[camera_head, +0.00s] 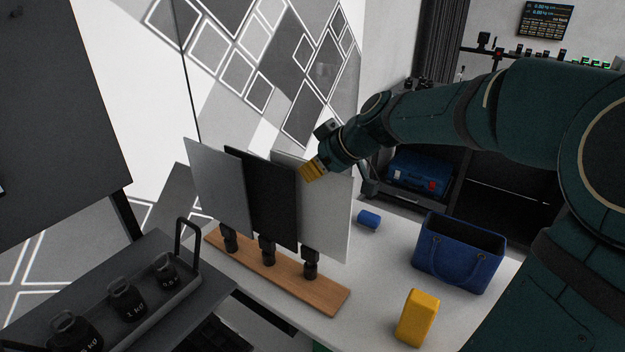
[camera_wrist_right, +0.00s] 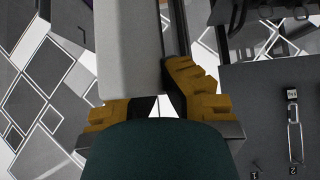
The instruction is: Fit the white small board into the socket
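The white board (camera_head: 325,222) stands upright at the right end of a row of three boards, with its lower edge at the right black socket (camera_head: 311,262). My right gripper (camera_head: 312,172) is at the upper part of this board, its yellow fingers overlapping the board's upper left in the head view. In the right wrist view its two yellow fingers (camera_wrist_right: 152,88) are apart. A pale board-like panel (camera_wrist_right: 127,45) lies beyond and between them; I cannot tell if they touch it. My left gripper is not in view.
A grey board (camera_head: 216,185) and a black board (camera_head: 262,200) stand beside the white one on a wooden base (camera_head: 285,292). A blue bag (camera_head: 458,255), a yellow block (camera_head: 416,318) and a blue cylinder (camera_head: 369,219) are on the white table. Black weights (camera_head: 125,299) stand on a tray left.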

